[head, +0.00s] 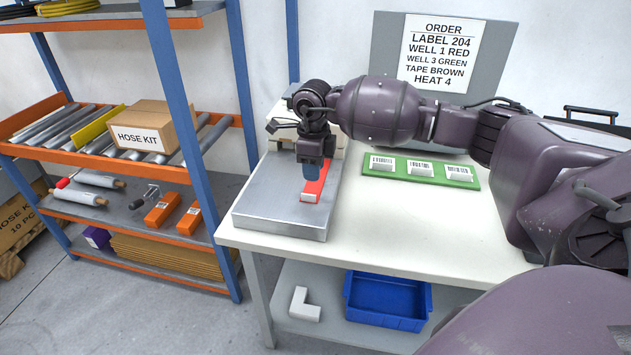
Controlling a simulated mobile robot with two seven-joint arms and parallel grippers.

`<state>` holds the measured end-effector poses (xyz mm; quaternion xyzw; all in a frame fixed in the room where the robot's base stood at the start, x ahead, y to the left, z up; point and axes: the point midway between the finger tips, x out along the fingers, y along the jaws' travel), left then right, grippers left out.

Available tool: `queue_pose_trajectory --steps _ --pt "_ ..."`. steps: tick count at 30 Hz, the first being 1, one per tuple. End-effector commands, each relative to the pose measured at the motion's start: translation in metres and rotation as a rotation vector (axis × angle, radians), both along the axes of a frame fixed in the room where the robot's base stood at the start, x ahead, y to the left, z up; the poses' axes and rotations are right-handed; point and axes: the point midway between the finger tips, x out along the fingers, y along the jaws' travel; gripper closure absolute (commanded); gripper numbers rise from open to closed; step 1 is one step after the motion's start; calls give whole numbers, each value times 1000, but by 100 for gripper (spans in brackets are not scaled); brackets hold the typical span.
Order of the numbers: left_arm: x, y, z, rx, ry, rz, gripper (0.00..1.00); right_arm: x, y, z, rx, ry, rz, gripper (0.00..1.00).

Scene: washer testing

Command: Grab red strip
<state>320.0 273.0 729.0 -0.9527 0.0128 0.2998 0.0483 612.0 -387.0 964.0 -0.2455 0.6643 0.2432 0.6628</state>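The red strip (314,188) lies on the flat metal plate (262,214) at the left end of the white table. Its near end has a white tip. My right gripper (310,174) points down right over the strip and hides part of it. I cannot tell whether the fingers touch the strip or whether they are open or shut. My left gripper is not in view.
A green board (412,174) with three labelled white blocks lies on the table (390,228), right of the plate. An order sign (442,53) stands behind. A blue bin (387,300) sits on the lower shelf. An orange-edged rack (120,165) stands close left.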

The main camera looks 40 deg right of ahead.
Motion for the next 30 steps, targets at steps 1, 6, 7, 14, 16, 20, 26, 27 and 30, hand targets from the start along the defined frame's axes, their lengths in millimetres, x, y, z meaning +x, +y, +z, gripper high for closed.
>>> queue_pose_trajectory --steps 1,6,7,14,16,20,26,27,30 --pt "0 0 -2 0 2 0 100 -1 0 -10 1 3 0 66" --pt "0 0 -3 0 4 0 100 0 1 -30 3 1 1 66" --pt "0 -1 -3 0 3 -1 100 0 1 -32 2 1 1 66" --pt "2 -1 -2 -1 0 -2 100 -1 -1 -47 4 2 0 66" --pt "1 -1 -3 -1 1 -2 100 -2 -1 -57 4 2 0 66" --pt "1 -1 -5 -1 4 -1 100 -2 -2 -76 4 2 0 66" --pt "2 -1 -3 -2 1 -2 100 -1 -2 -85 3 -1 1 66" --pt "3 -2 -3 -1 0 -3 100 -1 -2 -84 3 -1 2 66" --pt "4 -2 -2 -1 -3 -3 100 -1 -2 -84 3 -1 1 68"
